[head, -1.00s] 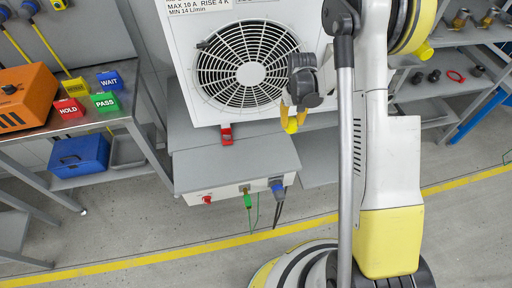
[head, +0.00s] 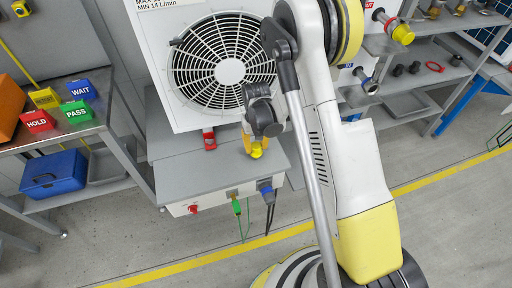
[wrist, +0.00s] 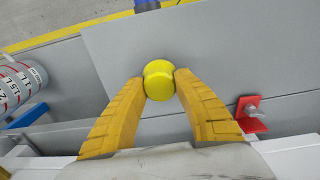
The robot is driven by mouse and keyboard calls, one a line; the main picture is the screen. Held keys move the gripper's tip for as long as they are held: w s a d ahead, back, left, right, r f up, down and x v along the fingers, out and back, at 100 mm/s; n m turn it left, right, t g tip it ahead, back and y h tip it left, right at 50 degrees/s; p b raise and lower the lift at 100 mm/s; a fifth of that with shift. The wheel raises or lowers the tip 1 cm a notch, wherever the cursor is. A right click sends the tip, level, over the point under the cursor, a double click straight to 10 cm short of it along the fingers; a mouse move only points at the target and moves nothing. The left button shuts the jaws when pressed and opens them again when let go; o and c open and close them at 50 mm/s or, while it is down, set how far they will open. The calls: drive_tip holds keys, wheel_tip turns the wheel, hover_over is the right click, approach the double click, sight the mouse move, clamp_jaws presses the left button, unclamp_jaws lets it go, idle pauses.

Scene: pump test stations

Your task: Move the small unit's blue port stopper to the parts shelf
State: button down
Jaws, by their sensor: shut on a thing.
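My gripper (head: 256,146) is shut on a round yellow stopper (wrist: 158,80), held between the two fingertips. It is above the grey bench top, in front of the large fan unit (head: 165,75). The small unit is at the right, mostly hidden behind my arm. Its blue-ringed port (head: 368,85) shows no yellow stopper; another port with a red ring (head: 380,15) carries a yellow stopper (head: 403,34). The grey parts shelf (head: 460,82) stands at the right, with black parts (head: 407,70) and a red ring (head: 434,66) on it.
Below the fan unit is a grey bench (head: 175,155) with a red bracket (head: 209,139) and cables at its front. A marked canister (wrist: 20,82) shows in the wrist view. At left, a table holds coloured signs (head: 79,113) above a blue box (head: 54,173). Floor in front is open.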

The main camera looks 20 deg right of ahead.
drive_tip(key=c, duration=1)
unclamp_jaws()
drive_tip(key=shift+c, duration=0.2)
wheel_tip(320, 180, up, 12)
drive_tip(key=p, duration=0.5)
wheel_tip(320, 180, up, 16)
drive_tip(key=t, duration=0.3)
hover_over(256, 145)
drive_tip(key=s, duration=0.6)
drive_tip(key=s+r+t, duration=0.2)
drive_tip(key=s+r, duration=0.2)
drive_tip(key=s, duration=0.3)
drive_tip(key=s+r+t, duration=0.2)
drive_tip(key=s+r, duration=0.1)
drive_tip(key=s, duration=0.4)
drive_tip(key=shift+r, duration=0.4)
